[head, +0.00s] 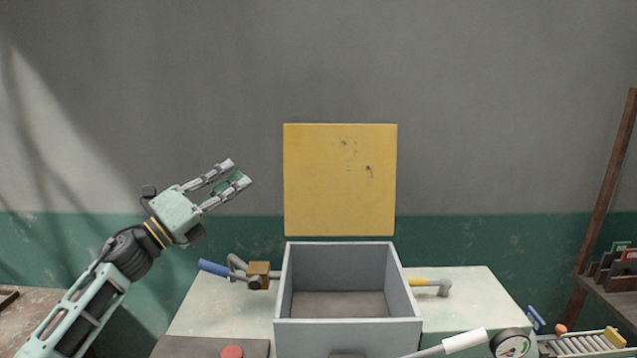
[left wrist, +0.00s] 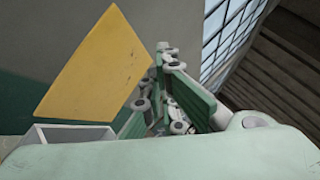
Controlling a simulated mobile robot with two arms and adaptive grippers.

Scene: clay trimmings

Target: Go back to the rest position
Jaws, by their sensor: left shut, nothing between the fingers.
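My left gripper (head: 238,172) is raised in the air at the left, in front of the grey wall, with its fingers pointing up and right. It is shut with nothing between its fingers, and nothing touches it. Its fingers also show in the left wrist view (left wrist: 165,100). It is above and to the left of an open grey box (head: 283,300). My right gripper is not in view.
An upright yellow panel (head: 340,185) stands behind the box. A blue-handled valve fitting (head: 258,275) and a yellow-handled one (head: 430,283) flank the box on the pale worktop (head: 470,290). A gauge (head: 510,343) and a rack (head: 590,343) are at lower right.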

